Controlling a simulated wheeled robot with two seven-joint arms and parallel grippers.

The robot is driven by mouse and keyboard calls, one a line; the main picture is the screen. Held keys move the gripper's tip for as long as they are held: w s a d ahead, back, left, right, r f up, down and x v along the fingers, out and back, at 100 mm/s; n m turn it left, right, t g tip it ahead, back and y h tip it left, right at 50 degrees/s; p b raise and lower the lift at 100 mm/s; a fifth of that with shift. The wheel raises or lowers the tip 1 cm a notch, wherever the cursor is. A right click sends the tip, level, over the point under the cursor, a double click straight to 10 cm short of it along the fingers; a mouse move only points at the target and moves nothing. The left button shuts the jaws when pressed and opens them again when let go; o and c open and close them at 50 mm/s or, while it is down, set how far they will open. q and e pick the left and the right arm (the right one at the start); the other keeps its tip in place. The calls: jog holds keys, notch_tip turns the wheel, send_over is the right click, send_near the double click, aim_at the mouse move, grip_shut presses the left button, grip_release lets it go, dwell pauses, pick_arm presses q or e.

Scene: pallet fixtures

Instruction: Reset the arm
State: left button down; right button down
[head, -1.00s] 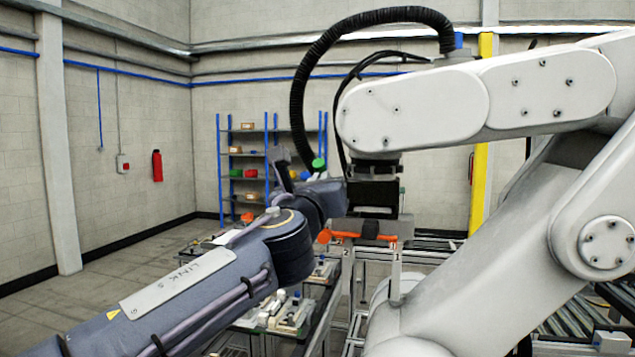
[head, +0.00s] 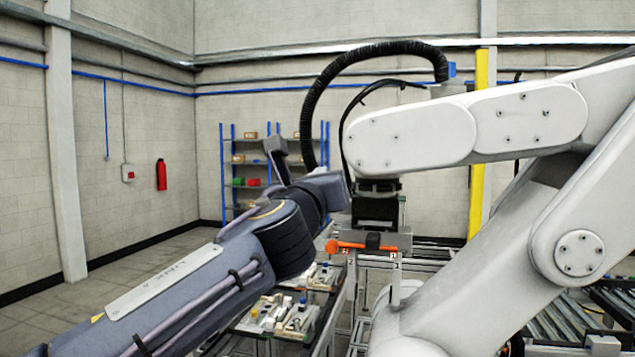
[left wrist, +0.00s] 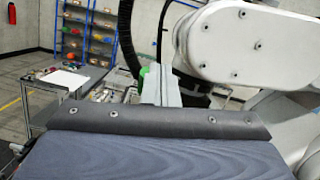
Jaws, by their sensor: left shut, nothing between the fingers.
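My left arm (head: 200,280) comes in from the lower left of the head view, grey-blue with cables along it. Its wrist end bends up in front of the blue shelf. My left gripper (head: 276,150) is small there and partly hidden by the wrist links. In the left wrist view the left gripper (left wrist: 160,84) shows as light grey fingers, shut and empty, above the dark wrist housing. Nothing is seen touching it. My right gripper is in neither view.
A large white robot arm (head: 480,125) with a black hose (head: 322,95) stands close on the right. An orange part (head: 346,246) sits below its black tool. A table with several small parts (head: 280,313) lies below my wrist. A blue shelf (head: 223,175) stands behind.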

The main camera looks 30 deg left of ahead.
pick_arm(q)
jog(key=shift+s+d, duration=0.15)
dwell(0.3)
jog(key=s+a+f+n+g+h+b, duration=0.1)
jog(key=s+f+n+g, duration=0.25)
jog(key=f+n, duration=0.45)
jog(key=s+a+f+n+g+h+b, duration=0.15)
jog(key=s+f+n, duration=0.25)
jog(key=f, duration=0.8)
jog(key=s+a+f+n+g, duration=0.1)
jog(key=s+f+n+g, duration=0.35)
jog(key=f, duration=0.55)
jog(key=s+d+f+n+g+h+b, duration=0.1)
jog(key=s+d+f+n, duration=0.4)
jog(key=f, duration=0.5)
jog(key=s+d+f+n+g+h+b, duration=0.1)
jog(key=s+d+f+n+g+h, duration=0.2)
jog(key=s+f+n, duration=0.7)
jog(key=d+n+h, duration=0.1)
jog(key=d+h, duration=0.1)
jog(key=d, duration=0.1)
jog(key=shift+s+d+f+g+h, duration=0.15)
jog(key=shift+s+d+g+h, duration=0.15)
jog(key=shift+g+h, duration=0.05)
